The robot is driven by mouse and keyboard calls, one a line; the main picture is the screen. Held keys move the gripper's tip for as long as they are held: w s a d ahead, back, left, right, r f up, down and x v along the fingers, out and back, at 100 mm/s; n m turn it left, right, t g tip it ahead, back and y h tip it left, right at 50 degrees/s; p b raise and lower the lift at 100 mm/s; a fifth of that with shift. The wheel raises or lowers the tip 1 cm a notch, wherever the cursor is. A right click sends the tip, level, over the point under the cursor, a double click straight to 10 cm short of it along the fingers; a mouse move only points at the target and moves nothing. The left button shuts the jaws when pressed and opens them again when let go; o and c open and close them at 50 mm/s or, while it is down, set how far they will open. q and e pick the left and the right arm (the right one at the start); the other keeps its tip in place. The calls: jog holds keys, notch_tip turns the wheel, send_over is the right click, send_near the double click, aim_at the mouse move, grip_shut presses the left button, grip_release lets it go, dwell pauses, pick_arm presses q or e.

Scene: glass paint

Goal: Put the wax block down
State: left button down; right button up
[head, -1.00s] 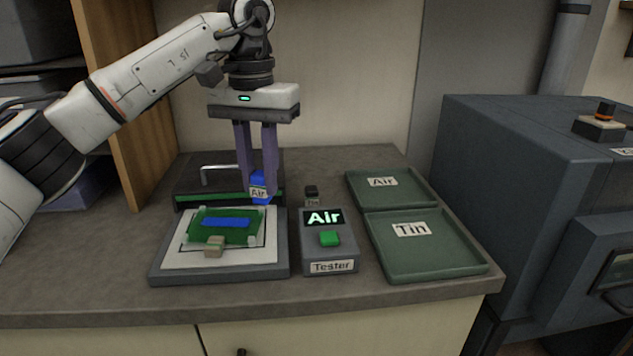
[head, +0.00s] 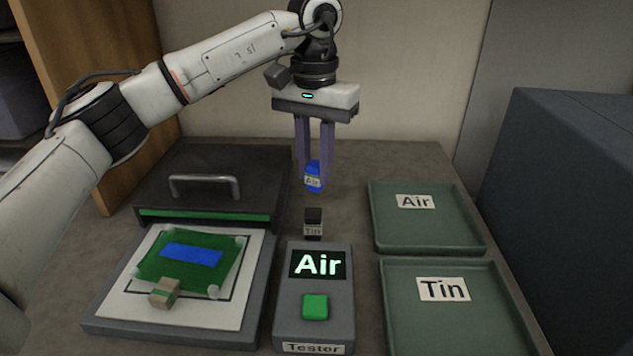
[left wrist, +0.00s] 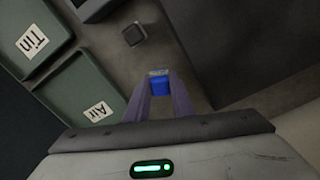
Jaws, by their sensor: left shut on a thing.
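My left gripper (head: 313,178) is shut on a blue wax block (head: 313,179) labelled Air. It holds the block behind the dark block labelled Tin (head: 313,222). The blue block also shows between the fingers in the left wrist view (left wrist: 158,86). I cannot tell whether it touches the counter. The glass piece (head: 212,283), green with a blue rectangle, lies on a white pad (head: 120,305) at the left. My right gripper is not in view.
The tester (head: 340,325) reads Air and has a green button. Green trays labelled Air (head: 385,243) and Tin (head: 392,335) stand at the right. A dark box (head: 255,165) with a handle stands left of the gripper. A tan block (head: 164,293) sits at the glass's front edge.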

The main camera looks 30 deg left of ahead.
aim_at(316, 183)
pick_arm(q)
jog(key=shift+f, duration=1.9)
jog(key=shift+f, duration=0.15)
jog(key=c, duration=1.5)
grip_release()
jog(key=shift+c, duration=0.2)
notch_tip(316, 183, up, 12)
jog(key=shift+r, duration=0.2)
